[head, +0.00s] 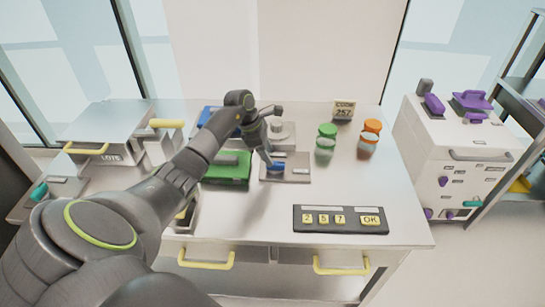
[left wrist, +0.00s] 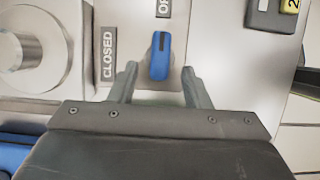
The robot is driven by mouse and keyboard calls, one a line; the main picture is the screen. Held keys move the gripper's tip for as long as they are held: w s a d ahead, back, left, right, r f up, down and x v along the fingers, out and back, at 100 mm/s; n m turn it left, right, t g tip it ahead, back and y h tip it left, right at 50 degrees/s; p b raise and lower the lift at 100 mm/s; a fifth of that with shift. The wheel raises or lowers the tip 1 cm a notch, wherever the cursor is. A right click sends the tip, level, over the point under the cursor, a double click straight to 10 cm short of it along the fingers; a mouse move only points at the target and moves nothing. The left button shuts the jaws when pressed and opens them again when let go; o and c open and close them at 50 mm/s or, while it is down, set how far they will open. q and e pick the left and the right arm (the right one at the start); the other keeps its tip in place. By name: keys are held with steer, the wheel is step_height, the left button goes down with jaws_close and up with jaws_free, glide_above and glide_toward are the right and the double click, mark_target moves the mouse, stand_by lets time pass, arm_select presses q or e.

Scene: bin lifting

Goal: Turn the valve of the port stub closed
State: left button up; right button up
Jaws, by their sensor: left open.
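The blue valve handle (head: 276,166) sits on a grey plate (head: 298,172) in the middle of the bench; it also shows in the left wrist view (left wrist: 160,60). There its long axis runs up and down the picture, and its dark line lies toward a partly cut-off label starting "OP" (left wrist: 164,8). A "CLOSED" label (left wrist: 108,53) lies to its left. My left gripper (head: 268,160) is open, with one finger on each side of the handle in the left wrist view (left wrist: 159,76); contact cannot be told. A round grey stub (head: 282,134) stands behind the plate. My right gripper is not in view.
A green case (head: 228,168) lies left of the plate, with a blue item (head: 208,115) behind it. Green-lidded (head: 326,138) and orange-lidded (head: 369,135) jars stand right. A keypad panel (head: 340,219) lies in front. The bench's right front is clear.

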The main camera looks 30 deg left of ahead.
mark_target(276, 166)
arm_select(q)
steer(key=x, duration=0.2)
steer(key=shift+d+f, duration=0.2)
steer(key=shift+w+d+f, duration=0.15)
steer(key=shift+w+f, duration=0.05)
steer(key=shift+f, duration=0.45)
jaws_close()
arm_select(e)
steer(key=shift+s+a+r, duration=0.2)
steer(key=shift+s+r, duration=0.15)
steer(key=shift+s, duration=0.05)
